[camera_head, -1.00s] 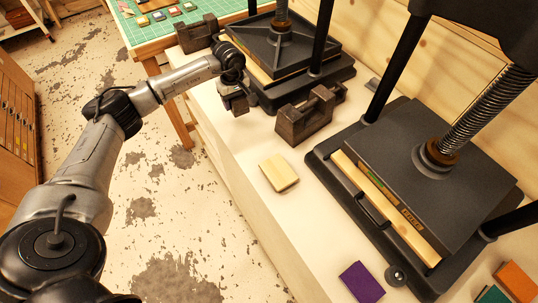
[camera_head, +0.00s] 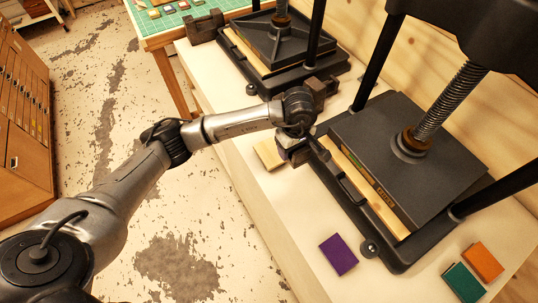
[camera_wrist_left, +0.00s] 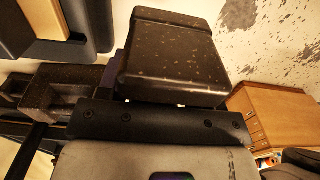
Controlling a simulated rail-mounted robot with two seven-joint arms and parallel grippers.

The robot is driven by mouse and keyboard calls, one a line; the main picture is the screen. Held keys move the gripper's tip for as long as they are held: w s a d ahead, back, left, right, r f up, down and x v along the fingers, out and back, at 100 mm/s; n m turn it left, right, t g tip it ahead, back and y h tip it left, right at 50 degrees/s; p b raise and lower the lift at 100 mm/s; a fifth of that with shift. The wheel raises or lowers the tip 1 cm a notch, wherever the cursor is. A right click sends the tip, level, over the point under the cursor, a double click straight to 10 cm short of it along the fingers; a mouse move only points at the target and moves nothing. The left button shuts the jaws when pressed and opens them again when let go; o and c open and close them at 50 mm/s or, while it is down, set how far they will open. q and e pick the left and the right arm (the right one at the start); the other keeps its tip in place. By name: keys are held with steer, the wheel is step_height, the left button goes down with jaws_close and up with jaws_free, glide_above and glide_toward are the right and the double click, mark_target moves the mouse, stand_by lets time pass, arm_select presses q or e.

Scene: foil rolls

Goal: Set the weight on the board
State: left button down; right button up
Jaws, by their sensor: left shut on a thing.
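A pale board (camera_head: 268,154) lies flat on the white bench, left of the near press. My left gripper (camera_head: 293,146) is shut on a dark, rust-speckled weight (camera_head: 290,156), whose block shows large in the left wrist view (camera_wrist_left: 175,58). In the head view the gripper and weight overlap the board's right end. I cannot tell whether the weight touches it. A second dark weight (camera_head: 325,88) stands behind my wrist, partly hidden; it shows at the left of the wrist view (camera_wrist_left: 60,90). My right gripper is not in view.
The near press (camera_head: 400,150) stands close on the right; a far press (camera_head: 270,40) is behind. Another dark weight (camera_head: 205,27) stands at the far left. Purple (camera_head: 338,254), teal (camera_head: 464,282) and orange (camera_head: 483,262) blocks lie in front.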

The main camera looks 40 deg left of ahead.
arm_select(q)
steer(key=shift+s+d+r, duration=0.15)
steer(key=shift+d+r, duration=0.05)
steer(key=shift+d, duration=0.25)
steer(key=shift+s+d+r, duration=0.1)
steer(key=shift+d+r, duration=0.1)
steer(key=shift+d, duration=0.25)
steer(key=shift+f, duration=0.1)
glide_above(270, 152)
step_height(270, 152, down, 7)
steer(key=shift+r+p, duration=0.2)
steer(key=shift+p, duration=0.15)
steer(key=shift+d+f, duration=0.1)
steer(key=shift+f, duration=1.95)
steer(key=shift+w, duration=0.1)
steer(key=shift+f, duration=0.1)
steer(key=c, duration=0.7)
jaws_free()
steer(key=shift+f, duration=0.1)
steer(key=o, duration=0.4)
